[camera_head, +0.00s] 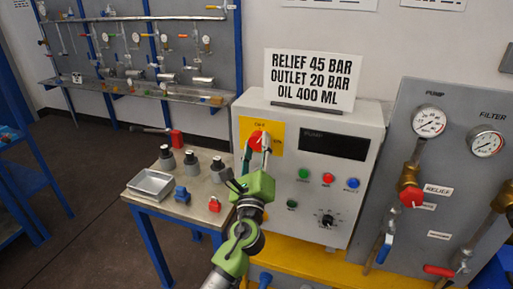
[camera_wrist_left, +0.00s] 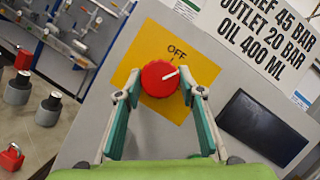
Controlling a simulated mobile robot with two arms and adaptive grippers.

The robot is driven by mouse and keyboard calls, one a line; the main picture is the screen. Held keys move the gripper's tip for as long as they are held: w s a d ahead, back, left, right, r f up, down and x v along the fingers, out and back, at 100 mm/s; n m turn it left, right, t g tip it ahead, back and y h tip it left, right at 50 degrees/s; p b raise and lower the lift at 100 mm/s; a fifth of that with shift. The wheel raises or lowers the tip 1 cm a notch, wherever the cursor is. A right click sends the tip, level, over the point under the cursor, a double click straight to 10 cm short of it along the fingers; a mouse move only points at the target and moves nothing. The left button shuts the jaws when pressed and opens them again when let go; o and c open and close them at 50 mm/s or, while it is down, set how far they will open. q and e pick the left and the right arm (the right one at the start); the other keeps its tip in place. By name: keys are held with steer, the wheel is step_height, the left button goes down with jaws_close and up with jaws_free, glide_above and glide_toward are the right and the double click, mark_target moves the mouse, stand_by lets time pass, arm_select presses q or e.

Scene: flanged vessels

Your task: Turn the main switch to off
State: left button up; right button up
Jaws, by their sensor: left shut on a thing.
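The main switch is a round red knob (camera_head: 255,137) on a yellow plate at the upper left of the grey control box (camera_head: 365,180). In the left wrist view, the knob (camera_wrist_left: 158,80) has a white pointer mark aimed right and slightly up, below and to the side of the "OFF" label (camera_wrist_left: 177,53). My left gripper (camera_head: 257,143) is shut on the knob, with one finger on each side, as the left wrist view shows. The fingers hide part of the plate. My right gripper is not in view.
The box also carries a dark display (camera_head: 333,144), several coloured buttons and a black dial (camera_head: 327,219). A sign (camera_head: 312,80) stands on top. A small table at left holds a metal tray (camera_head: 151,184), weights and a red padlock (camera_head: 214,204). A gauge panel (camera_head: 452,120) stands at right.

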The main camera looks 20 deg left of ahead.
arm_select(q)
steer(key=n, duration=0.2)
steer(key=n+g+y, duration=0.1)
steer(key=n, duration=0.1)
steer(key=shift+r+n+g+y, duration=0.15)
steer(key=shift+n+g+y, duration=0.15)
steer(key=shift+d+n+g+p, duration=0.1)
steer(key=shift+n+g+p, duration=0.5)
steer(key=shift+n, duration=1)
steer(key=o, duration=1.1)
steer(key=shift+r+y, duration=0.1)
steer(key=shift+y, duration=0.2)
